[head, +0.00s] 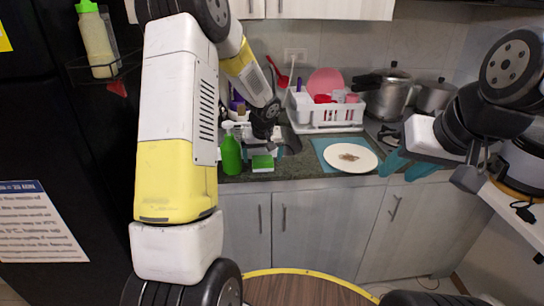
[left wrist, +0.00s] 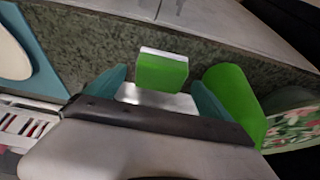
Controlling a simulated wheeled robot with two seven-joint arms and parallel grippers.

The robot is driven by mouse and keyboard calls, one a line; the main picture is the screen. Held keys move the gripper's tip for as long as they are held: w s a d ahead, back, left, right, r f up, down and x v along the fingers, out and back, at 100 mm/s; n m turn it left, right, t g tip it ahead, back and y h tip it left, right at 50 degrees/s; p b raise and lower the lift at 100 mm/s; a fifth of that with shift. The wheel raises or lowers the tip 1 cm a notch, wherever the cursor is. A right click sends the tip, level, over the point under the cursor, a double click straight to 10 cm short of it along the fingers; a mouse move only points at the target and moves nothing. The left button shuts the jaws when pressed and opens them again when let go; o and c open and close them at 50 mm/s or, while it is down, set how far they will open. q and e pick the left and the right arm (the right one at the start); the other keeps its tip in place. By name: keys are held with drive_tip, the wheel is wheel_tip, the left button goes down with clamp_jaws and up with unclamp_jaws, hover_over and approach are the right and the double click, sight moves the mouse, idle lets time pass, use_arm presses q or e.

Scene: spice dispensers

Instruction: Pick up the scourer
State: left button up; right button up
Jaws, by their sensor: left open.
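The scourer (head: 262,162) is a small green block near the counter's front edge. In the left wrist view the scourer (left wrist: 162,71) shows a green face and a white edge. My left gripper (head: 263,153) is over the counter at the scourer. In the left wrist view the left gripper (left wrist: 158,92) is open, with its teal fingers apart on either side of the scourer's near end; whether they touch it I cannot tell.
A green bottle (head: 231,152) stands close to the left gripper; the bottle (left wrist: 228,92) is beside one finger in the wrist view. A white plate (head: 350,155) lies on a blue mat (head: 322,146) to the right. A white dish rack (head: 318,116) stands behind.

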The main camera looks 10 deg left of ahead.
use_arm(q)
drive_tip(key=shift+x, duration=1.25)
drive_tip(key=c, duration=1.4)
drive_tip(key=shift+r, duration=0.2)
drive_tip(key=shift+w+r, duration=0.1)
drive_tip(key=shift+r, duration=0.15)
wheel_tip(320, 180, up, 3)
drive_tip(key=shift+d, duration=0.15)
drive_tip(key=s+d, duration=0.3)
drive_tip(key=s, duration=0.4)
drive_tip(key=s+d+r, duration=0.1)
drive_tip(key=s+d, duration=0.2)
drive_tip(key=s, duration=0.4)
drive_tip(key=shift+s, duration=0.4)
drive_tip(key=shift+d+r, duration=0.1)
